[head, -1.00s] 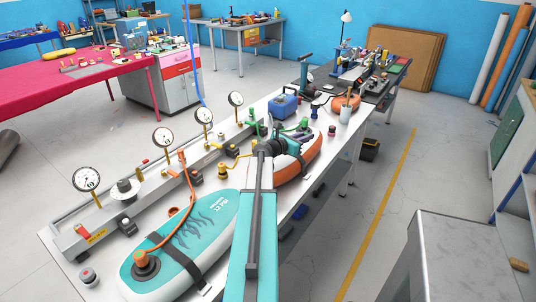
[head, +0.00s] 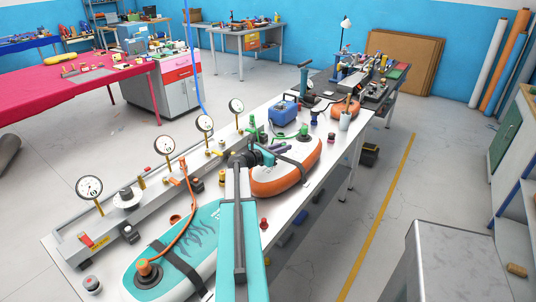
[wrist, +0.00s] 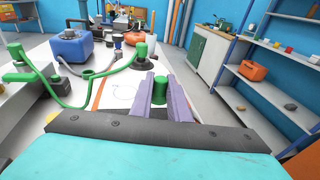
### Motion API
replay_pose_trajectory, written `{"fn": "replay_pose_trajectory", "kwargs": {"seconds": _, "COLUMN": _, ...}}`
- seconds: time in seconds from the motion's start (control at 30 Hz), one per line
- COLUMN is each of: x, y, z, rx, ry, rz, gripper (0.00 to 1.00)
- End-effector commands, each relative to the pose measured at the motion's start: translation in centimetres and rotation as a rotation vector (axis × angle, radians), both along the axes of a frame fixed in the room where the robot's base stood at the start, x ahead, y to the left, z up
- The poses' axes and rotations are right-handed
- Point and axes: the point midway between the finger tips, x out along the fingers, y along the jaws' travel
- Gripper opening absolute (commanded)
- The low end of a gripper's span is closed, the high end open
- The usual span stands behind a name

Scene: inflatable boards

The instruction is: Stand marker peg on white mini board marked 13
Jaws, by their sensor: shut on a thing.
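My gripper (wrist: 161,92) shows purple fingers closed on a green cylindrical peg (wrist: 160,87) in the wrist view. In the head view my gripper (head: 277,149) is at the near left end of a white-topped mini board with orange sides (head: 268,187). The peg is too small to make out there. In the wrist view the white board top (wrist: 113,97) lies below and beyond the fingers, with a faint round mark on it. I cannot read a number. The gap between peg and board cannot be judged.
A green hose fitting (head: 303,133) stands on the white board, its hose running left. A teal board (head: 172,262) with an orange hose lies nearer.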

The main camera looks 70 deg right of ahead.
Motion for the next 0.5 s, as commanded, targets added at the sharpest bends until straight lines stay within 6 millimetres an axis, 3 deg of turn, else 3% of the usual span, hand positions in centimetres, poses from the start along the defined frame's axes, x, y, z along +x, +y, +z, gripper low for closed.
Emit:
{"fn": "replay_pose_trajectory", "kwargs": {"seconds": 0.2, "x": 3.5, "y": 1.6, "z": -0.2, "rx": 0.001, "ry": 0.0, "rz": 0.002, "gripper": 0.0}}
{"fn": "replay_pose_trajectory", "kwargs": {"seconds": 0.5, "x": 4.8, "y": 2.2, "z": -0.5, "rx": 0.0, "ry": -0.001, "rz": 0.0, "gripper": 0.0}}
